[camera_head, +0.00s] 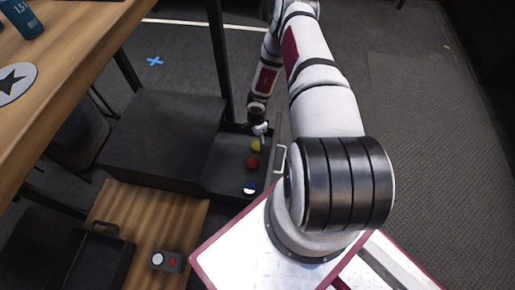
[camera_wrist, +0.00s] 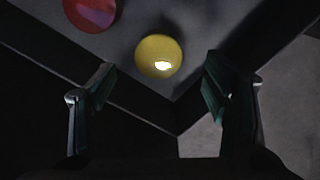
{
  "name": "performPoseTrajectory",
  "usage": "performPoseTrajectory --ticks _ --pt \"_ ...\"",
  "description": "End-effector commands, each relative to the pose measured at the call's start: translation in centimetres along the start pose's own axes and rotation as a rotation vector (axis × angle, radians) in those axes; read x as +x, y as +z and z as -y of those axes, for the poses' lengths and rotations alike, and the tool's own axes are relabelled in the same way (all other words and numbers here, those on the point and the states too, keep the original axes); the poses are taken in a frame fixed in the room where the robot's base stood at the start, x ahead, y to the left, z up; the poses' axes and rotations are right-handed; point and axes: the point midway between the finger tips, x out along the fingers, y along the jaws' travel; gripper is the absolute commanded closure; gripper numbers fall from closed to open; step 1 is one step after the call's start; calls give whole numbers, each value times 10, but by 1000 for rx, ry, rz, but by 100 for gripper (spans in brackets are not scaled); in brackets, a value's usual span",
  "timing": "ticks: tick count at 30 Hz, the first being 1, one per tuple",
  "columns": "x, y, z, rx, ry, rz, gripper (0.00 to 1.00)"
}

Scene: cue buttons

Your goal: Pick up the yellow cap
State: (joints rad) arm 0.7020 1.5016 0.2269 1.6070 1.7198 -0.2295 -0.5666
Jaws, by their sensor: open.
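The yellow cap (camera_head: 257,145) lies in a dark open drawer (camera_head: 222,172), near its far end, in the head view. In the wrist view the round yellow cap (camera_wrist: 158,56) sits near the drawer's corner, ahead of and between the fingers. My gripper (camera_wrist: 160,95) is open and empty, with a finger on each side of the picture. In the head view my gripper (camera_head: 260,128) is just above the yellow cap and partly overlaps it. The two look apart in the wrist view.
A red cap (camera_head: 252,162) lies beside the yellow one, also at the wrist view's top left (camera_wrist: 90,12). Drawer walls (camera_wrist: 130,102) stand close around the yellow cap. A button box (camera_head: 167,260) rests on a wooden surface.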

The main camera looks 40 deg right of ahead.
Motion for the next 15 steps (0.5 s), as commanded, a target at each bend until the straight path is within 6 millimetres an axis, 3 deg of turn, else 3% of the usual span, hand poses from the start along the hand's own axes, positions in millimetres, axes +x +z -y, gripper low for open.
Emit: performPoseTrajectory --ticks 15 --pt "52 1 -3 -1 1 0 30"
